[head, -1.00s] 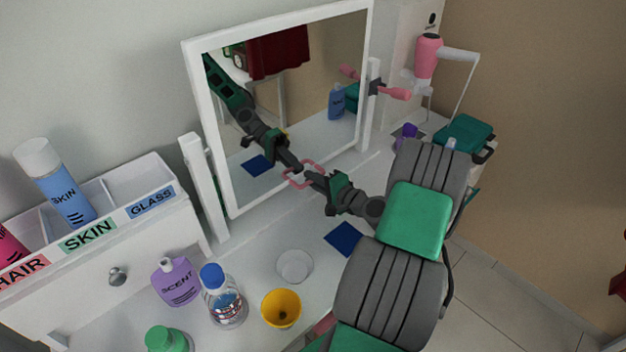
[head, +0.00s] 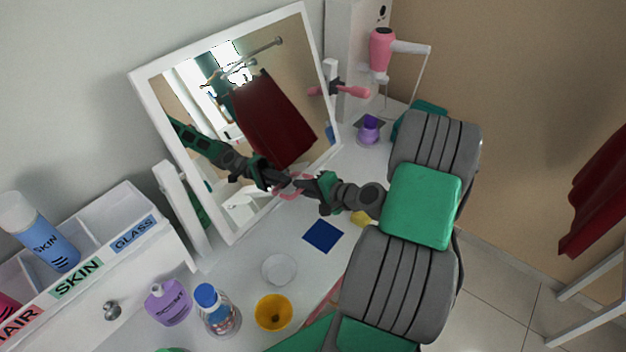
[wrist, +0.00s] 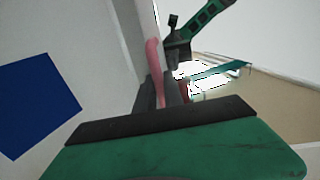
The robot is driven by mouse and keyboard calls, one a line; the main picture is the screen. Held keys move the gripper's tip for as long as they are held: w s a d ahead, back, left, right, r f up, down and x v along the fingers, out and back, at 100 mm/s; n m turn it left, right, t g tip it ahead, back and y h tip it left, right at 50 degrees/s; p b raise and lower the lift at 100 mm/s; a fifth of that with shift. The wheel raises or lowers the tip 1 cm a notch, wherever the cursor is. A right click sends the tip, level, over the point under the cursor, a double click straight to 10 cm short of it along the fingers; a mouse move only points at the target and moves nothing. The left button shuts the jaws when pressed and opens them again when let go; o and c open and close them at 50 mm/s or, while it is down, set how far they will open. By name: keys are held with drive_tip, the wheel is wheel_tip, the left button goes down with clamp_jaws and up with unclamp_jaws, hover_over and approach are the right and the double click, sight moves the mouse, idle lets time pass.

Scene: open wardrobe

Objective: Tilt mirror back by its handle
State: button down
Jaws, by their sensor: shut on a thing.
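The white-framed mirror (head: 148,108) stands on the white vanity top between side posts and leans back, its top toward the wall. Its pink handle (head: 281,192) is at the lower edge of the frame, and it also shows in the wrist view (wrist: 153,62). My gripper (head: 298,184) is shut on the handle, with its fingers partly hidden in the head view. In the wrist view my gripper (wrist: 160,92) has the pink handle between its dark fingers. The mirror glass reflects my arm and a dark red cloth.
A blue square (head: 323,236), a clear dish (head: 279,270), a yellow cup (head: 273,312), a purple scent bottle (head: 168,303) and a blue-capped bottle (head: 217,310) are in front. A labelled organiser (head: 125,237) stands left. A pink hair dryer (head: 382,52) is behind right.

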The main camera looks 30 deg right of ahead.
drive_tip(key=c, duration=1.5)
unclamp_jaws()
drive_tip(key=shift+o, duration=0.2)
drive_tip(key=v, duration=0.7)
drive_tip(key=shift+s+b, duration=0.35)
drive_tip(key=shift+b, duration=0.05)
drive_tip(key=shift+d+r, duration=0.1)
drive_tip(key=shift+r, duration=0.05)
